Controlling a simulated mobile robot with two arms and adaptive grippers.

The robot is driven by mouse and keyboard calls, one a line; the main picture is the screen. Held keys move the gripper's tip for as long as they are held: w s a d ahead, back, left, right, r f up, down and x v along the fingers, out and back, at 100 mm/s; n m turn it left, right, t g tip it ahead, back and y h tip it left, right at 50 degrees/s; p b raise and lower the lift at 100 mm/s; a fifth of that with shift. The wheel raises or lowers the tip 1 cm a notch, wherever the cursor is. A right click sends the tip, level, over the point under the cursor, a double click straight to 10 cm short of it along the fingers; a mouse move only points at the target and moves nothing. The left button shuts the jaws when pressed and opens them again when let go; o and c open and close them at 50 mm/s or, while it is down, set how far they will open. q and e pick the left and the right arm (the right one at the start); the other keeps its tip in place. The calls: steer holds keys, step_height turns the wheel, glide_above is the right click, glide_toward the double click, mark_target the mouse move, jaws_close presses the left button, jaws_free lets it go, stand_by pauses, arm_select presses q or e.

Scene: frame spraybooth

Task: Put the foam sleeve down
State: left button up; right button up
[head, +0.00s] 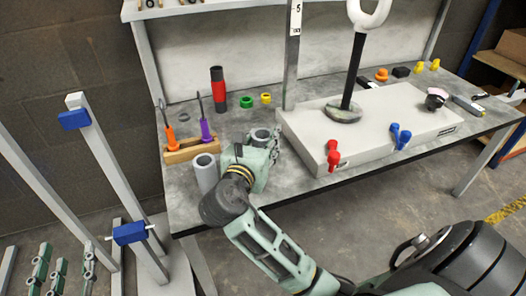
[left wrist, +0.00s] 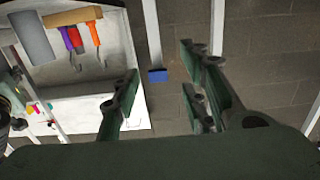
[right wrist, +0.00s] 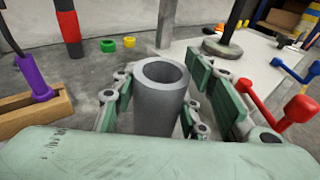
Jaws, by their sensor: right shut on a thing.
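The foam sleeve is a grey hollow tube (head: 260,136), held upright between the fingers of my right gripper (head: 258,155) over the front left of the workbench. In the right wrist view the sleeve (right wrist: 161,95) sits between the green finger pads (right wrist: 160,105), open top showing. Its lower end is hidden by my gripper, so I cannot tell whether it touches the bench. A second grey tube (head: 206,174) stands on the bench just left of my right gripper. My left gripper (head: 62,272) is low at the left, off the bench; its fingers are apart and empty (left wrist: 160,100).
A wooden rack (head: 190,150) with orange- and purple-handled tools stands behind the second tube. A pale box (head: 375,140) with red and blue levers lies right of my right gripper. A red-black cylinder (head: 218,90) and green ring (head: 246,102) stand behind. Frame posts (head: 110,165) rise at left.

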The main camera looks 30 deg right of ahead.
step_height(320, 180, down, 4)
steer(key=shift+r+b, duration=0.25)
steer(key=shift+b, duration=0.8)
arm_select(q)
step_height(320, 180, up, 10)
steer(key=s+t+h, duration=0.1)
steer(key=t+h, duration=0.1)
steer(key=t, duration=0.3)
steer(key=shift+s+d, duration=0.4)
steer(key=shift+d, duration=0.05)
steer(key=shift+f, duration=0.2)
arm_select(e)
steer(key=shift+f, duration=0.1)
steer(key=o, duration=1.2)
arm_select(q)
steer(key=shift+w+f, duration=0.2)
steer(key=shift+f, duration=0.05)
arm_select(e)
steer(key=shift+o, duration=0.2)
